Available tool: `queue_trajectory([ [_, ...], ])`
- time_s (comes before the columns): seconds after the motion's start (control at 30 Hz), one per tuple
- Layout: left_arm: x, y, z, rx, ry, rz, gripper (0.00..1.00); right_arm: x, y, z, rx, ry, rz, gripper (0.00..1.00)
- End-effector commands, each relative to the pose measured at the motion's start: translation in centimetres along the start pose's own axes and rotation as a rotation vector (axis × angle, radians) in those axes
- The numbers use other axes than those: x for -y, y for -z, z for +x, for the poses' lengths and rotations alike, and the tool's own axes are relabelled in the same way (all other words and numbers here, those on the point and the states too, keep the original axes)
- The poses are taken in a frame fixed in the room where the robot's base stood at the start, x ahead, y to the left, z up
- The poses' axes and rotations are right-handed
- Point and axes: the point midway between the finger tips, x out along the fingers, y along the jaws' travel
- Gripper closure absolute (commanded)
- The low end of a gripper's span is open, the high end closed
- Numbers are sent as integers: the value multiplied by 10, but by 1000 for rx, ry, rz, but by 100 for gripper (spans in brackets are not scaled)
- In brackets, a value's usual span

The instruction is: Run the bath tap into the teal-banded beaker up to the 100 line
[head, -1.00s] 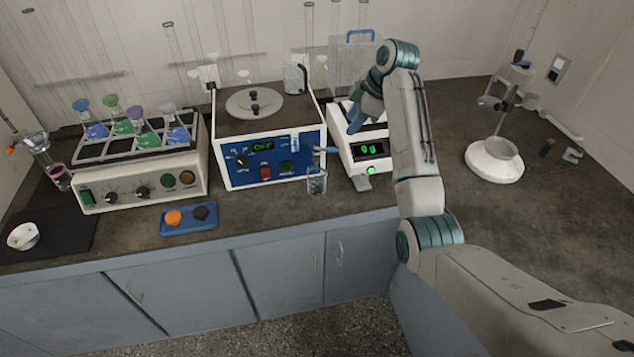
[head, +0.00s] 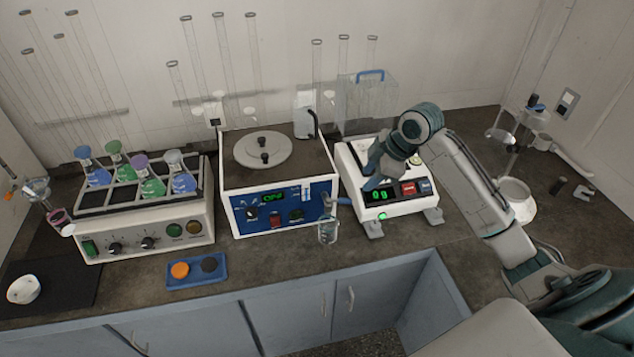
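The water bath (head: 262,180) has a blue front panel and a round lid on top. Its tap (head: 341,200) sticks out low at the right end of the front. A small clear beaker (head: 328,234) with a bluish-teal tint stands at the tap, in front of the bath's right corner. Its marks and water level are too small to read. My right gripper (head: 372,178) points down over the left part of the white balance, to the right of the tap and apart from the beaker. Its fingers are too dark and overlapped to tell open from shut. My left gripper is out of view.
The balance (head: 401,207) shows 0 g. A shaker (head: 145,240) with several coloured flasks stands left. A blue tray (head: 197,270) with an orange and a dark disc lies in front. A white-based stand (head: 517,196) is partly behind my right arm. The counter's front edge is near the beaker.

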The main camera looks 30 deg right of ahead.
Motion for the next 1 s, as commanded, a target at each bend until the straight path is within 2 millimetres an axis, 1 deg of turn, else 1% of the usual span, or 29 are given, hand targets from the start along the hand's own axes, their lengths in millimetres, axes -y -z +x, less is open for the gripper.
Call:
queue_trajectory([
  [0.03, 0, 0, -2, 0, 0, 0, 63, 4, -3, -3, 6, 3, -1, 63],
  [0.1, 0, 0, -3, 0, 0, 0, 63, 6, -3, -3, 6, 6, 0, 63],
  [0.23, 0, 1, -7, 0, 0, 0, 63, 6, -3, 7, 3, 9, 3, 63],
  [0.37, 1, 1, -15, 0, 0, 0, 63, 7, -2, 26, 2, 10, 3, 63],
  [0.6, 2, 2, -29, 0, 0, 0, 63, 7, -2, 70, 3, 9, 3, 63],
  [0.7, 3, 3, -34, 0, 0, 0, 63, 7, -3, 85, 4, 8, 3, 63],
  [0.83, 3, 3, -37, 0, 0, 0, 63, 7, -4, 98, 5, 7, 1, 63],
  [1.0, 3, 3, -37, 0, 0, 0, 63, 7, -4, 104, 6, 5, 0, 63],
])
